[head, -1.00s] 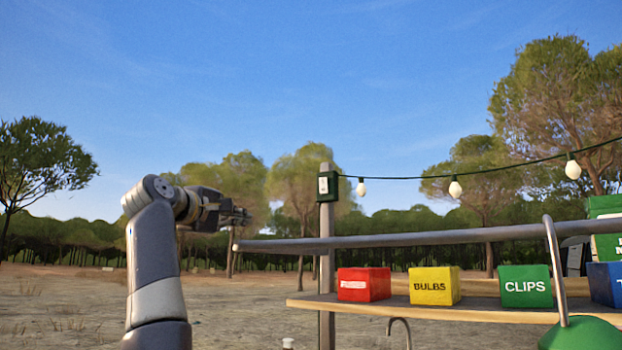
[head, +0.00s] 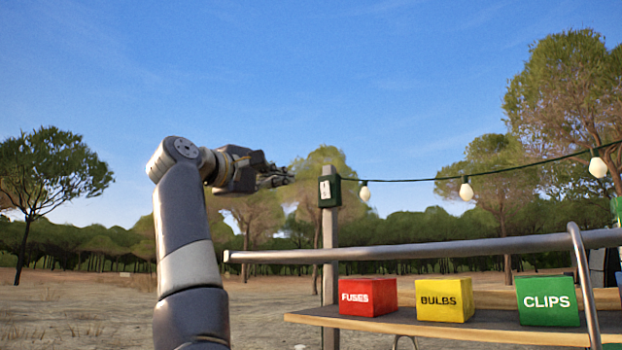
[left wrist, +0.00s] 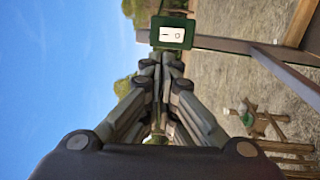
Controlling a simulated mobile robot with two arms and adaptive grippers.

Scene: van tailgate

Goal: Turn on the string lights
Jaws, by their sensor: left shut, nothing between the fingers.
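The string lights (head: 466,190) hang on a dark cable running right from a green switch box (head: 337,191) on top of a metal post. The box has a white rocker switch (head: 325,189) on its face. The bulbs look white; I cannot tell whether they are lit. My left gripper (head: 286,178) is shut and empty, left of the box and at about its height, apart from it in the picture. In the left wrist view the box (left wrist: 157,32) with its white switch (left wrist: 172,34) shows just beyond the shut fingers (left wrist: 162,62). My right gripper is not in view.
A grey metal rail (head: 420,252) crosses below the box. Under it a shelf (head: 310,317) carries a red FUSES box (head: 367,297), a yellow BULBS box (head: 444,299) and a green CLIPS box (head: 547,300). Open ground and sky lie to the left.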

